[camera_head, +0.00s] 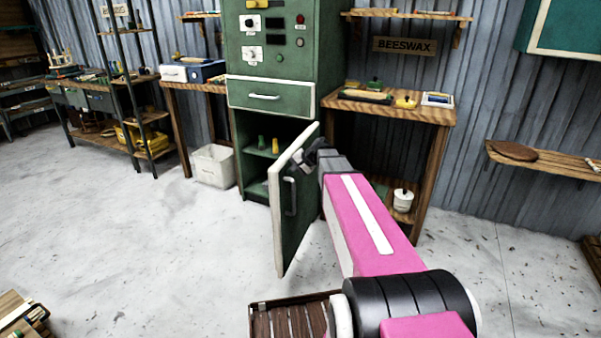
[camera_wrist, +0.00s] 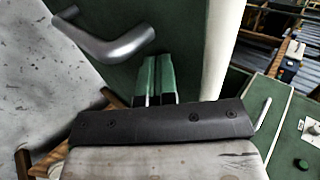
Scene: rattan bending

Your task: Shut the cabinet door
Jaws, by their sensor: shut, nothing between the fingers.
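The green cabinet (camera_head: 284,60) stands against the back wall, with its lower compartment open. Its green door (camera_head: 297,215) with a pale edge is swung wide open toward me, hinged on the right. The door's grey handle (camera_head: 290,195) is on the face toward my arm; it shows large at upper left in the wrist view (camera_wrist: 110,40). My gripper (camera_head: 303,160) is at the door's outer face, near its upper part. In the wrist view my gripper (camera_wrist: 158,62) has its two fingers side by side, shut and empty, pointing at the green door panel (camera_wrist: 185,35). I cannot tell whether they touch it.
A green and a yellow item stand on the shelf (camera_head: 262,152) inside the cabinet. A wooden table (camera_head: 440,113) stands right of the cabinet, close to my arm. A white bin (camera_head: 212,165) is left of it. The floor left of the door is clear.

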